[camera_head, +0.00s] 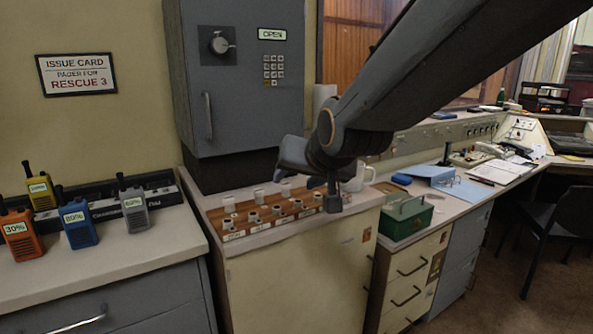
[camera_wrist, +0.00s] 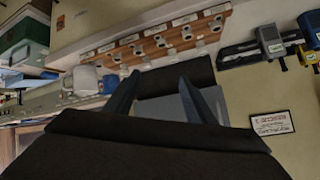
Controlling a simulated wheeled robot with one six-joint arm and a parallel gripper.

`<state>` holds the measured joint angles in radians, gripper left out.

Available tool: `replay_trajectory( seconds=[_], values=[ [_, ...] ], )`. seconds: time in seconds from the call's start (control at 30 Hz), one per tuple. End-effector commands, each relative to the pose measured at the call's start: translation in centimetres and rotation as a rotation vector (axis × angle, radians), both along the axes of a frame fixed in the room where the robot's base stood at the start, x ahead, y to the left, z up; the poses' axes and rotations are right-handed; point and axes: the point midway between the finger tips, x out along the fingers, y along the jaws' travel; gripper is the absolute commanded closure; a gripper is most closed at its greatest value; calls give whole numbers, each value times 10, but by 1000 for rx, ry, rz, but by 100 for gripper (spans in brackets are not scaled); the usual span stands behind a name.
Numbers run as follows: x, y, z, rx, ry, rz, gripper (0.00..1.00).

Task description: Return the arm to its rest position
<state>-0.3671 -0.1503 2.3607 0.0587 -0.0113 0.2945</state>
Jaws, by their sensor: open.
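My arm comes in from the top right of the head view and bends down in front of the grey cabinet (camera_head: 243,95), above the counter with the wooden peg board (camera_head: 270,216). Its end lies dark and bunched up there, so the fingers are hard to make out. In the wrist view my gripper (camera_wrist: 157,82) has its two fingers spread apart with nothing between them. That view is upside down, with the peg board (camera_wrist: 150,47) beyond the fingertips at the top. The gripper appears apart from the board.
Several labelled radios, orange (camera_head: 20,234), blue (camera_head: 78,224), grey (camera_head: 134,209) and yellow (camera_head: 41,193), stand at the left counter. A white mug (camera_head: 362,178) and a green box (camera_head: 405,218) are right of the arm's end. A chair (camera_head: 560,225) stands far right.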

Motion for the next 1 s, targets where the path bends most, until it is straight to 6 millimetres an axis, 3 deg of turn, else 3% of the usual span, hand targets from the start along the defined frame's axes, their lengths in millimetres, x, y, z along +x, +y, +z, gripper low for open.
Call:
replay_trajectory(
  seconds=[0.03,0.2,0.4,0.5,0.63,1.0],
  values=[
    [-8,-23,-27,-46,74,-16,50],
    [-57,-92,-109,-185,344,-34,50],
    [-138,-159,-174,-287,662,-36,50],
    [-172,-179,-191,-309,778,-29,50],
    [-198,-190,-200,-321,864,-21,50],
    [-205,-192,-202,-324,886,-18,50]
  ],
)
